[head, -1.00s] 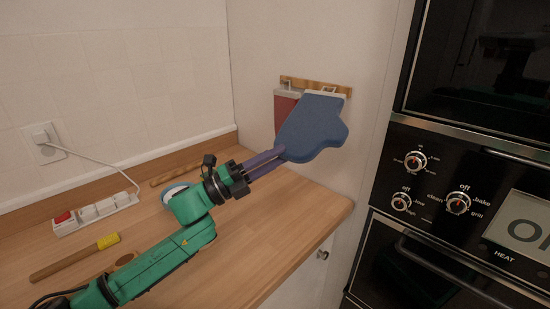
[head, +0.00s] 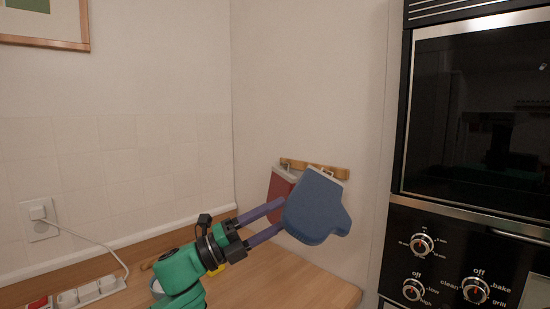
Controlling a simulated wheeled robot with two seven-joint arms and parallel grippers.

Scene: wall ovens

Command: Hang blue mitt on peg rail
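The blue mitt (head: 314,208) is at the peg rail (head: 335,172) on the side wall, cuff up and thumb to the right, slightly tilted. Its pale cuff and loop are at the rail's right part; the loop seems to be over a peg, though the contact is too small to be sure. A red mitt (head: 279,186) hangs from the rail's left part, partly behind the blue one. My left gripper (head: 281,216) has its two purple fingers spread apart, with the tips at the blue mitt's left edge. My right gripper is out of view.
The wooden counter (head: 290,282) lies below. Black wall ovens (head: 478,130) with knobs stand to the right. A power strip (head: 93,291) and a wall socket (head: 42,221) with a cable are at the left. The wall above the rail is clear.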

